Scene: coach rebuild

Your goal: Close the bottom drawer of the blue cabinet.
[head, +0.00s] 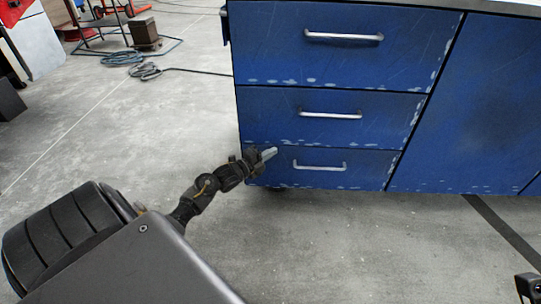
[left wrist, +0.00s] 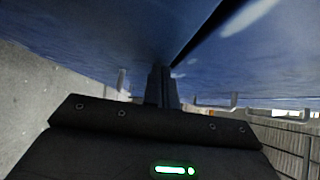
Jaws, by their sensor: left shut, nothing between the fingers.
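The blue cabinet (head: 465,120) has a column of three drawers on its left side. The bottom drawer (head: 365,165) has a silver bar handle (head: 319,167) and looks about flush with the drawers above; I cannot tell whether a small gap remains. My left gripper (head: 268,154) is shut and empty, at the upper left part of the bottom drawer's front, left of the handle. In the left wrist view its closed fingers (left wrist: 162,85) point at the blue front; I cannot tell whether they touch. My right gripper's fingers are not seen.
The middle drawer (head: 270,115) and top drawer (head: 270,45) look shut. Bare concrete floor (head: 150,130) lies left of and before the cabinet. A cable (head: 190,71) runs along the floor behind, and a dark strip (head: 500,230) lies at right.

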